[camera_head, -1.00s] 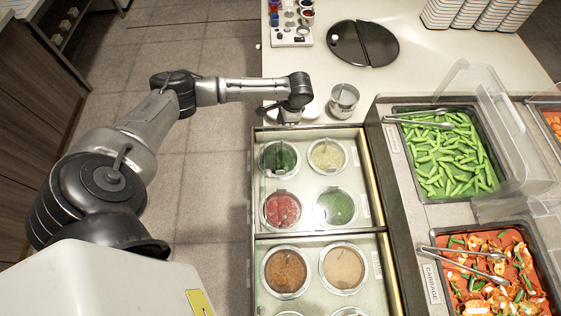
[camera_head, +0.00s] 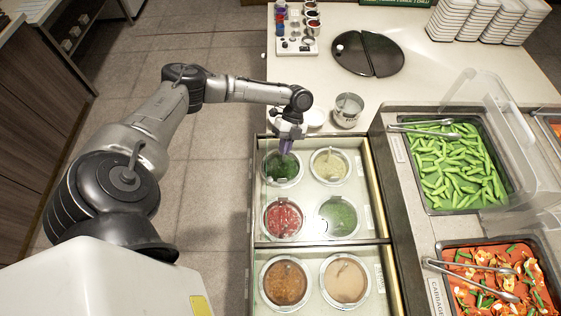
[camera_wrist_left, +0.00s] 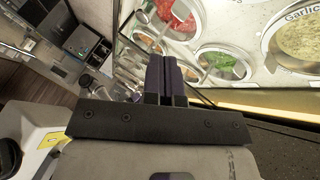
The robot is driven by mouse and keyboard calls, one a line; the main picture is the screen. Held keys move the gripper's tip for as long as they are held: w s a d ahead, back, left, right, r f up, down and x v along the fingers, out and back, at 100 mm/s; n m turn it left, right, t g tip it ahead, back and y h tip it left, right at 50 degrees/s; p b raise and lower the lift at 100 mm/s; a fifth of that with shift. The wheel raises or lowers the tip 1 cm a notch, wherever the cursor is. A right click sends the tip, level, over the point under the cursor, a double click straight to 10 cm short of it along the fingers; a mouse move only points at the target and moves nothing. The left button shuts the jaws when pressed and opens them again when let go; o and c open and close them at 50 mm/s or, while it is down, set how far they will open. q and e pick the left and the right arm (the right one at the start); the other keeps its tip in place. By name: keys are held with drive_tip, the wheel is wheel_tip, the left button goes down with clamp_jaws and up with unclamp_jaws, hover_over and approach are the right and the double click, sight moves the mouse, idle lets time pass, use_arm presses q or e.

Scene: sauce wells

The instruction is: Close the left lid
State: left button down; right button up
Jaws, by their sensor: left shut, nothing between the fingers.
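The sauce case (camera_head: 256,210) has a metal frame and holds several round wells in two columns. A see-through pane seems to cover at least part of it; whether the left lid is raised or flat is hard to tell. My left gripper (camera_head: 286,146) is over the case's far left corner, near the green sauce well (camera_head: 283,166). Its purple fingers point down and are shut and empty. In the left wrist view the shut fingers (camera_wrist_left: 166,76) show with the wells beyond. I cannot tell whether they touch anything. My right gripper is out of view.
A metal cup (camera_head: 348,110) and a small white dish (camera_head: 316,117) stand just behind the case. At right are pans of green beans (camera_head: 462,165) and a red mix (camera_head: 490,275), with tongs. A clear cover (camera_head: 500,130) stands tilted by the beans.

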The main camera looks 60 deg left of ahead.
use_arm(q)
drive_tip(key=p, duration=0.1)
approach(274, 183)
drive_tip(key=x, duration=0.4)
drive_tip(key=shift+d+f, duration=0.15)
drive_tip(key=shift+f, duration=0.05)
drive_tip(key=shift+s+d+f, duration=0.25)
drive_tip(key=shift+s+f, duration=0.05)
drive_tip(key=shift+f, duration=0.2)
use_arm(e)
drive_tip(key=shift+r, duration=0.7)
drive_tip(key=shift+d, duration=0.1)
